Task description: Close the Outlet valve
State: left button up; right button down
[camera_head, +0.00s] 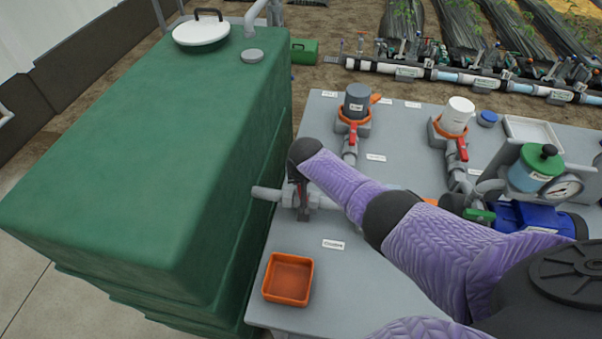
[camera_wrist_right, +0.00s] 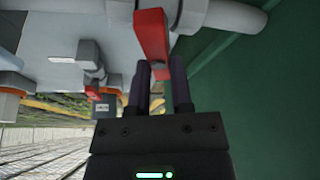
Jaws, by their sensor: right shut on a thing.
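A grey pipe (camera_head: 267,193) comes out of the green tank and runs into a grey valve on the skid. This appears to be the Outlet valve; the small label near it is too blurred to read. Its red handle (camera_wrist_right: 152,38) shows in the right wrist view, reaching from the pipe to between my fingers. My right gripper (camera_wrist_right: 160,82) is shut on the handle's end. In the head view my right gripper (camera_head: 302,205) is over the valve, and my wrist and purple arm hide much of it. My left gripper is not in view.
The green tank (camera_head: 150,150) stands close on the left. An orange tray (camera_head: 288,279) sits at the skid's front. Two more red-handled valves (camera_head: 352,138) (camera_head: 462,149) stand farther back. A blue pump (camera_head: 530,217) and a gauge (camera_head: 565,188) are at the right.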

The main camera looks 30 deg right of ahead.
jog(key=m+h, duration=0.1)
jog(key=m, duration=0.1)
jog(key=shift+m, duration=0.4)
jog(key=shift+m+g, duration=0.3)
jog(key=shift+m, duration=0.2)
jog(key=c, duration=0.5)
grip_release()
jog(key=p+v, duration=0.8)
jog(key=v, duration=0.2)
jog(key=shift+a+f, duration=0.1)
jog(key=shift+a, duration=0.05)
